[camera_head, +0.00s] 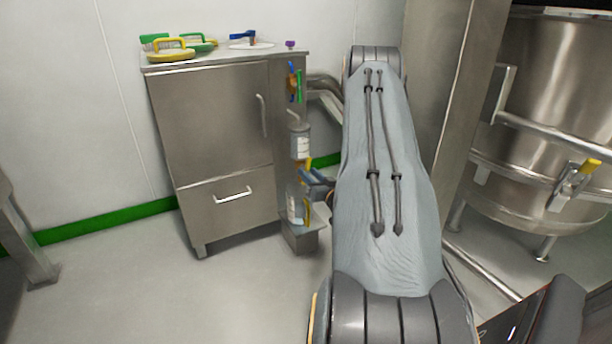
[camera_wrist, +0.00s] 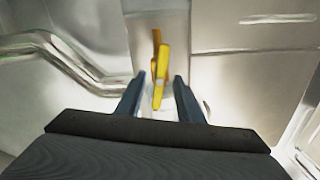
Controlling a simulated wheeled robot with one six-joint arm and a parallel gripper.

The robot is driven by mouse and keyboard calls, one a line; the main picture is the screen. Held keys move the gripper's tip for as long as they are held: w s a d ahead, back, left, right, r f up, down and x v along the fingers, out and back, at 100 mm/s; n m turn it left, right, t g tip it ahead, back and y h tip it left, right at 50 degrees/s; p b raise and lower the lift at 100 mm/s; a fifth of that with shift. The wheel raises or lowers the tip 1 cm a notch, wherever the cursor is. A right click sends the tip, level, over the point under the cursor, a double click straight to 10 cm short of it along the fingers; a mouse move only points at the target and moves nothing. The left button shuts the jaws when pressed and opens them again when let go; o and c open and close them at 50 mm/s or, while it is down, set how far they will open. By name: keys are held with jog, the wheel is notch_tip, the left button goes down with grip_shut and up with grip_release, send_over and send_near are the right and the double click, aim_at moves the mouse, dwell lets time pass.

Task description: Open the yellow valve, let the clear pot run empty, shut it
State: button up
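The yellow valve (camera_head: 308,163) shows in the head view as a small yellow piece on the side of the steel cabinet, between an upper labelled pot (camera_head: 300,143) and a lower clear bottle (camera_head: 295,207). In the wrist view the yellow valve handle (camera_wrist: 159,75) stands nearly upright, in line with the gap between my fingers. My gripper (camera_wrist: 158,82) is open, with a dark finger on each side of the handle. I cannot tell whether the fingers touch it. In the head view my gripper (camera_head: 319,183) is partly hidden by my arm. Liquid levels are too small to tell.
The steel cabinet (camera_head: 213,120) has colored handled discs (camera_head: 172,54) on top and more small colored parts (camera_head: 294,82) on its side. A bent steel pipe (camera_head: 325,88) runs close behind my arm. A large steel vessel (camera_head: 560,90) with another yellow handle (camera_head: 578,180) stands right.

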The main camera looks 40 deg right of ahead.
jog(key=shift+b+x, duration=0.3)
jog(key=shift+x, duration=0.85)
grip_shut()
